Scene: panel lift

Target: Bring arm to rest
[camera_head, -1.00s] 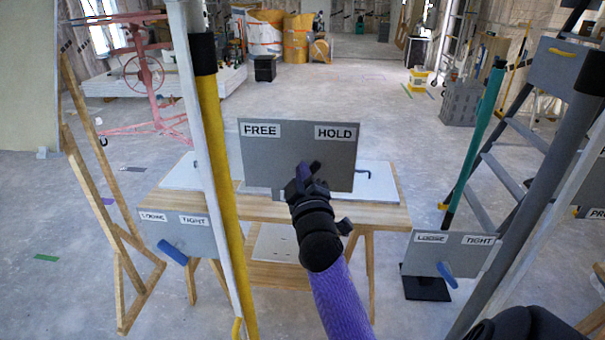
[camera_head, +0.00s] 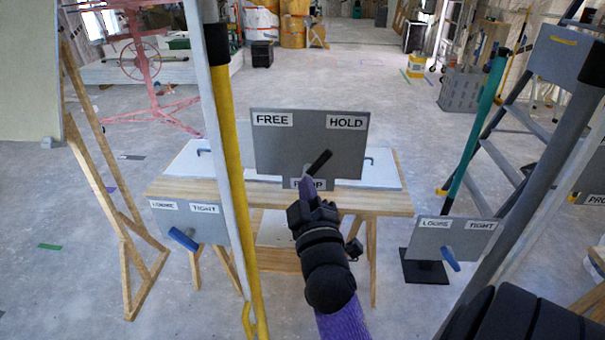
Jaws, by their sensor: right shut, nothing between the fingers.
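A grey panel (camera_head: 275,150) with FREE and HOLD labels stands above the workbench in the middle of the head view. Its black lever (camera_head: 320,163) tilts up and right, toward HOLD. My right gripper (camera_head: 307,188) is shut and empty. In the picture its fingertips lie just below the lever's lower end and partly cover a lower label on the panel. Whether they touch the panel cannot be told. My purple right arm comes up from the bottom edge. My left gripper is not in view.
A yellow-and-white pole (camera_head: 232,180) stands left of the panel, near a LOOSE/TIGHT plate (camera_head: 208,228) with a blue handle. A similar plate (camera_head: 430,240) stands at the right, before a teal pole (camera_head: 475,130) and ladder (camera_head: 510,150). The wooden bench (camera_head: 385,203) lies behind my gripper.

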